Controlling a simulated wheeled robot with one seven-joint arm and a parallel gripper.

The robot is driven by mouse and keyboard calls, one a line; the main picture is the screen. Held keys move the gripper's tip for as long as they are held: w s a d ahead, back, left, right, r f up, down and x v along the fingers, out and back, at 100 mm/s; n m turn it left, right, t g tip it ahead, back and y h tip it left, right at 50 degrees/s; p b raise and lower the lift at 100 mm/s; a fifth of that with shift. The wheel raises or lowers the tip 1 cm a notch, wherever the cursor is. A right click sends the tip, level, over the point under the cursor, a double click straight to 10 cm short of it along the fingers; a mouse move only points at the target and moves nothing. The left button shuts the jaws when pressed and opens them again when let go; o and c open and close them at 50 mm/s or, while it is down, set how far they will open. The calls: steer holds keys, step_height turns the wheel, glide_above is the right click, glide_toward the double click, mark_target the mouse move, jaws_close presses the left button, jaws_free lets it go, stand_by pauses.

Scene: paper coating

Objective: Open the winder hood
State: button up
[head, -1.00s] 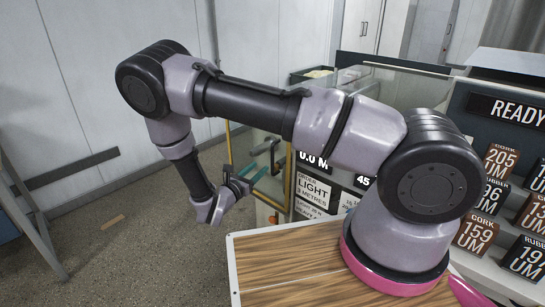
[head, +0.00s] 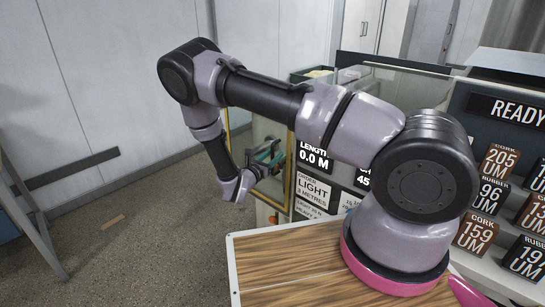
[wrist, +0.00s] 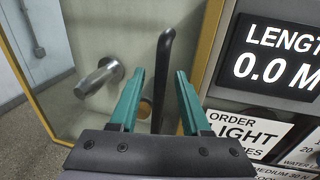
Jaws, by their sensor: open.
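The winder hood is a clear panel in a yellow frame (head: 291,180), left of the display boards; its frame also shows in the wrist view (wrist: 207,45). It appears shut. A dark upright bar handle (wrist: 164,60) stands on it in the wrist view. My gripper (head: 270,152) is at the hood's front, with teal fingers. In the wrist view my gripper (wrist: 159,76) is open, one finger on each side of the handle, holding nothing. Contact cannot be told. The handle's lower end is hidden behind the gripper. In the head view my arm partly covers the hood.
A metal cylinder (wrist: 98,77) shows through the clear panel, left of the handle. A length display (head: 314,158) and an order card (head: 312,190) are right of the hood. A wooden top (head: 290,255) lies below my arm. The floor at left is mostly clear.

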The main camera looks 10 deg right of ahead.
jaws_close()
stand_by(1.3)
